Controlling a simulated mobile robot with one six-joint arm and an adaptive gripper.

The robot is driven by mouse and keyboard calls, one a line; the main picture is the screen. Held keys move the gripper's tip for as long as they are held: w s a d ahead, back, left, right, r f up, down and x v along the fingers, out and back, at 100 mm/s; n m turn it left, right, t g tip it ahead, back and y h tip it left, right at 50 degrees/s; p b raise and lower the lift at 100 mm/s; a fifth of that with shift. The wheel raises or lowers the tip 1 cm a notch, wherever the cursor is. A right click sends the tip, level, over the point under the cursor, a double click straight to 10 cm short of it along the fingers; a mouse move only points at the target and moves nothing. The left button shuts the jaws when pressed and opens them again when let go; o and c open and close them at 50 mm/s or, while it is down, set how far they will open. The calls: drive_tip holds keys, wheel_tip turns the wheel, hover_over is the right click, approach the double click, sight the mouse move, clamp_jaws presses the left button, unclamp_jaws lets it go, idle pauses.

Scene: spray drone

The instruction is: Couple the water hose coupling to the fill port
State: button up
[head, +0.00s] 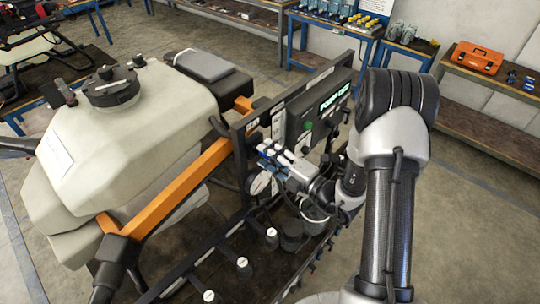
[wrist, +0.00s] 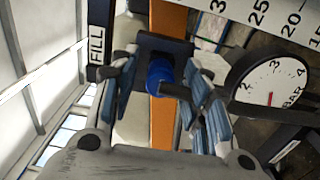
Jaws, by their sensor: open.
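My gripper (wrist: 163,82) is open in the wrist view, its blue-padded fingers on either side of a blue cylindrical piece (wrist: 159,70). This piece sits at a dark block (wrist: 165,43) beside the FILL label (wrist: 97,44). I cannot tell whether the blue piece is the hose coupling, the fill port or both joined. In the head view my gripper (head: 270,158) is at the frame's panel, left of the display box (head: 318,108). There the fingers and wrist largely hide the blue piece. The hose cannot be clearly made out.
A round gauge (wrist: 270,88) is close to the right finger. An orange bar (wrist: 164,125) runs behind the gripper. The large cream tank (head: 130,130) fills the left of the head view. Benches line the back wall.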

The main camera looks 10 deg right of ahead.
drive_tip(key=v, duration=1.2)
idle(0.6)
